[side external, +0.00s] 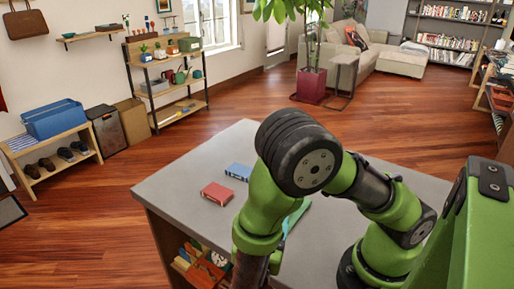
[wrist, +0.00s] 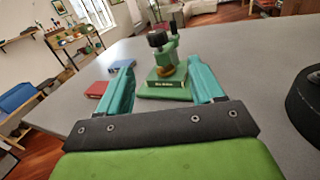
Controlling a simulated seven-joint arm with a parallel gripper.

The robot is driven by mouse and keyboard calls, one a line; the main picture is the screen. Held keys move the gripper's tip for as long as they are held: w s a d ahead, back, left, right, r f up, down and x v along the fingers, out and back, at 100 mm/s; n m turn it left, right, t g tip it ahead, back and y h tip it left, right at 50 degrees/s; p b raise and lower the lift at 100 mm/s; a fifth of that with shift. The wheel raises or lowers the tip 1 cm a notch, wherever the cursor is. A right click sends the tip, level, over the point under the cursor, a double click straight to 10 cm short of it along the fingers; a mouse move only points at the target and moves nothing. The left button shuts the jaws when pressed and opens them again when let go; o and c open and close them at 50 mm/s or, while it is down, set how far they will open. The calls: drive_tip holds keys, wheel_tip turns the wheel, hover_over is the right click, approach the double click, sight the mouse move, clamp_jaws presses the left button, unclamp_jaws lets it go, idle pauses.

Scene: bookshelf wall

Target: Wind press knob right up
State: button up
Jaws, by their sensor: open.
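A small green press (wrist: 172,68) stands upright on the grey table in the wrist view. It has a black knob (wrist: 158,38) at its upper left, a brassy part low in the middle and a labelled green base (wrist: 165,90). My gripper (wrist: 162,64) is open, its two teal fingers spread apart. The press shows between and beyond the fingers, with the knob above the fingertips in the picture. I see nothing held. In the side external view my green arm hides the press, and only a bit of a teal finger (side external: 297,214) shows.
A red book (side external: 217,193) and a blue book (side external: 238,171) lie on the grey table (side external: 190,160), left of the press in the wrist view. The tabletop behind and right of the press is mostly clear. Shelves (side external: 168,80) stand far off along the wall.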

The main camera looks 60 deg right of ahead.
drive_tip(key=w+m+g, duration=0.3)
drive_tip(key=w+g, duration=0.2)
drive_tip(key=shift+g+h, duration=0.3)
drive_tip(key=shift+h, duration=0.1)
drive_tip(key=d, duration=1)
drive_tip(key=d+r, duration=0.1)
drive_tip(key=d, duration=0.5)
drive_tip(key=shift+w, duration=0.2)
drive_tip(key=shift+a, duration=0.1)
drive_tip(key=c, duration=1)
drive_tip(key=shift+n, duration=0.3)
drive_tip(key=shift+w+a+n+t+y, duration=0.15)
drive_tip(key=shift+n+t+y, duration=0.25)
drive_tip(key=shift+n+t, duration=0.8)
drive_tip(key=shift+w+d+n+t+y, duration=0.15)
drive_tip(key=shift+n+t+y, duration=0.35)
drive_tip(key=shift+t, duration=1.15)
drive_tip(key=shift+w+a+n+t+y, duration=0.15)
drive_tip(key=shift+n+t+y, duration=0.15)
drive_tip(key=shift+n+t, duration=0.95)
drive_tip(key=shift+t, duration=0.5)
